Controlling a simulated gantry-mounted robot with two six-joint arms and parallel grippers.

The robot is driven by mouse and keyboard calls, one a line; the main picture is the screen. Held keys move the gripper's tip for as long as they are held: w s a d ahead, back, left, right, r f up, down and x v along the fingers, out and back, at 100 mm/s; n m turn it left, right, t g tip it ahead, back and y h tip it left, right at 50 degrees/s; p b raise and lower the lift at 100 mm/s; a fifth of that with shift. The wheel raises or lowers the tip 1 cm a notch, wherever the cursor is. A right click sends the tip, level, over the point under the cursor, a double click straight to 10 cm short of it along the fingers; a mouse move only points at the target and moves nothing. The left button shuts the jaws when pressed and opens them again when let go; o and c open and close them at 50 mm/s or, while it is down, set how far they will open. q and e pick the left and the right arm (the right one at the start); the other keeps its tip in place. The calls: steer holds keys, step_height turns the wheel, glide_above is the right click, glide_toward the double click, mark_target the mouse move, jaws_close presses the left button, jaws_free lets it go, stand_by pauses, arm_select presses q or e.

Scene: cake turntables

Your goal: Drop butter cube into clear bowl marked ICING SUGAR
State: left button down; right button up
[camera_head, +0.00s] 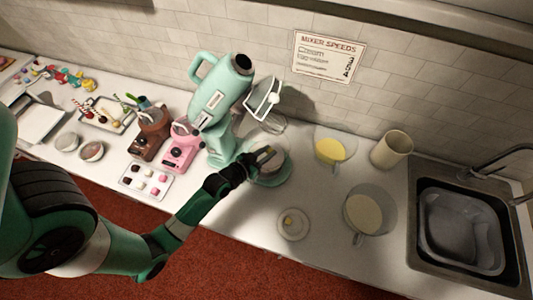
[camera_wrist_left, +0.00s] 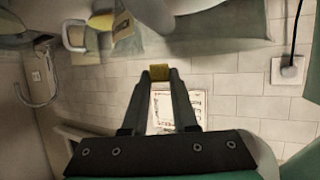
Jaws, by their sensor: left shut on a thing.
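My left gripper (camera_head: 264,154) is over the mixer's bowl (camera_head: 272,172). In the left wrist view its fingertips (camera_wrist_left: 160,75) are shut on a yellow butter cube (camera_wrist_left: 159,72). In the head view the cube is too small and dark to make out clearly. Two clear bowls stand right of the gripper: one with yellow contents (camera_head: 330,150) near the wall, and one with pale cream contents (camera_head: 364,213) nearer the front. I cannot read an ICING SUGAR marking on either. My right gripper is not in view.
A tilted mint stand mixer (camera_head: 222,97) stands just behind the gripper. A small pale dish (camera_head: 293,224) with a yellowish piece sits near the front edge. A beige canister (camera_head: 392,149) and sink (camera_head: 460,225) are at right. Pink (camera_head: 181,150) and brown (camera_head: 150,135) machines stand left.

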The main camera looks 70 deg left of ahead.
arm_select(q)
steer(key=c, duration=0.6)
jaws_free()
steer(key=v, duration=1.1)
steer(key=shift+s+r, duration=0.2)
steer(key=shift+r, duration=0.05)
steer(key=shift+d, duration=0.1)
